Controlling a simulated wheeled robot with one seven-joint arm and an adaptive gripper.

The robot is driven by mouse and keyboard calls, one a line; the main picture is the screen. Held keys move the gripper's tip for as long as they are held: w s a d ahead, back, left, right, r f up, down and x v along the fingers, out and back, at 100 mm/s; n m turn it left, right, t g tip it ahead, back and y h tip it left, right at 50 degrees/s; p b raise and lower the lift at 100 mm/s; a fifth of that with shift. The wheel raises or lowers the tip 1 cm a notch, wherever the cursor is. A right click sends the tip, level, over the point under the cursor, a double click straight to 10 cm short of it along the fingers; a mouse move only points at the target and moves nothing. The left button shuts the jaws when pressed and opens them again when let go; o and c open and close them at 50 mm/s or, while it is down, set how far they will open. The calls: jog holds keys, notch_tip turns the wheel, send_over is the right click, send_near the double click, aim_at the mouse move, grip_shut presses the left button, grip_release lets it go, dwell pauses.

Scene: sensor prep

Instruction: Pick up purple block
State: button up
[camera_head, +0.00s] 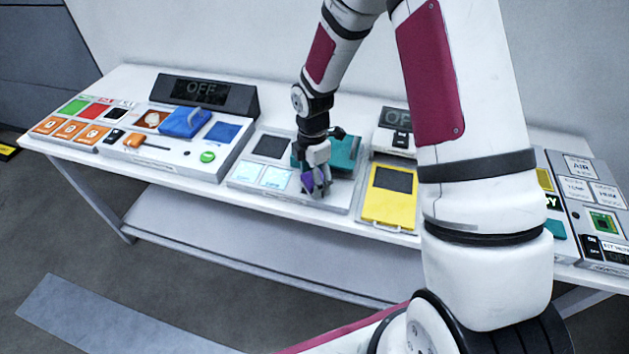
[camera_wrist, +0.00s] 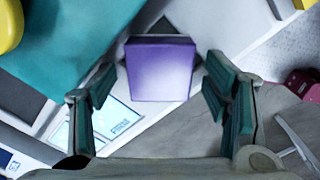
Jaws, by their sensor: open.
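The purple block (camera_wrist: 160,68) is in the middle of the wrist view, between and a little beyond the two teal-padded fingers of my gripper (camera_wrist: 160,92). Clear gaps show between the block and each finger. In the head view my gripper (camera_head: 316,185) points down over the front part of the middle panel. The purple block (camera_head: 309,181) shows there beside the fingers, partly hidden by them. I cannot tell how much height separates the fingertips from the panel.
A yellow-framed panel (camera_head: 389,207) is to the right. The table's front edge is near.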

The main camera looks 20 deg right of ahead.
jog(key=shift+f, duration=0.15)
jog(key=c, duration=1.3)
jog(key=shift+c, duration=0.2)
jog(key=shift+r, duration=0.6)
jog(key=shift+s+r, duration=0.3)
jog(key=shift+r, duration=0.35)
jog(key=shift+s+r, duration=0.3)
jog(key=shift+r, duration=0.3)
jog(key=s+r, duration=0.1)
jog(key=s, duration=1.3)
jog(key=shift+s+r, duration=0.2)
jog(key=shift+s, duration=0.2)
